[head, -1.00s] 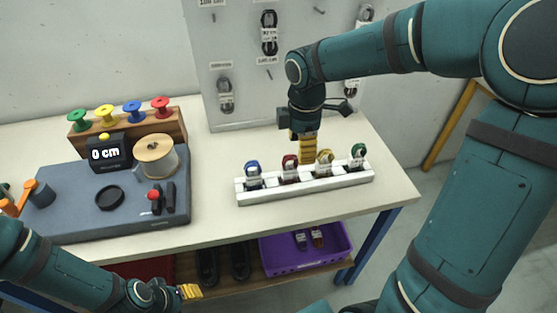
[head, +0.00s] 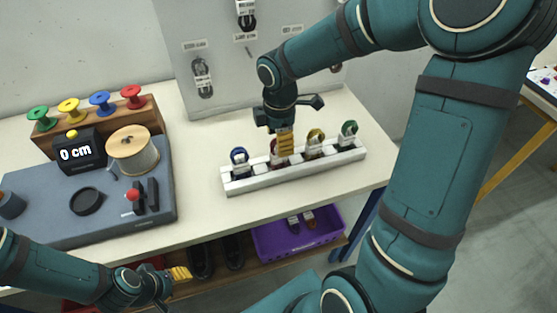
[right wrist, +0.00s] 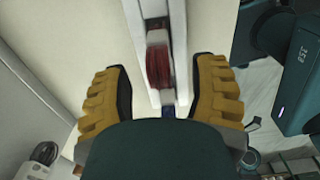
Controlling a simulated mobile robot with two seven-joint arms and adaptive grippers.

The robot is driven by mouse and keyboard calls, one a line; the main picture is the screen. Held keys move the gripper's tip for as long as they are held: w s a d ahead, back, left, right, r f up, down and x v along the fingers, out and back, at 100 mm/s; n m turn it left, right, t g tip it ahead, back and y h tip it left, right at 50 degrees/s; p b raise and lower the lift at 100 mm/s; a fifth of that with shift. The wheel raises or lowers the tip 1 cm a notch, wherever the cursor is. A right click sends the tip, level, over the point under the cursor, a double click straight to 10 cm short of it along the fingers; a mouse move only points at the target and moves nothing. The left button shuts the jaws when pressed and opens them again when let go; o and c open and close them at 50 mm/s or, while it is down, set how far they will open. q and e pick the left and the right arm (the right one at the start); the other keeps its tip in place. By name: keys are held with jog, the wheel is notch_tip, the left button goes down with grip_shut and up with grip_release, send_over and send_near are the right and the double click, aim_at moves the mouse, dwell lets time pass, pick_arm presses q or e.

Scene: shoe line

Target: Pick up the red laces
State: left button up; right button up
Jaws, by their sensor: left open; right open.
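The red laces (head: 274,158) stand in a white slotted rack (head: 240,186) on the table, between the blue laces (head: 239,158) and the yellow laces (head: 315,141). My right gripper (head: 286,145) hangs over the rack at the red laces and partly covers them. In the right wrist view the red laces (right wrist: 158,66) lie between the two spread, yellow-padded fingers of that gripper (right wrist: 160,98), with gaps on both sides. My left gripper (head: 180,273) is open and empty, low in front of the table.
Green laces (head: 348,131) stand at the rack's right end. A grey machine (head: 110,222) with a spool (head: 132,150) and a 0 cm display (head: 76,153) fills the left of the table. A pegboard (head: 205,45) stands behind. A purple crate (head: 290,240) sits on the lower shelf.

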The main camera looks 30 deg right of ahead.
aim_at(274, 160)
notch_tip(274, 160, down, 5)
jog(key=shift+w+a+f+b, duration=0.1)
jog(key=shift+f+b, duration=0.05)
jog(key=shift+b, duration=0.8)
jog(key=shift+o, duration=0.3)
grip_shut()
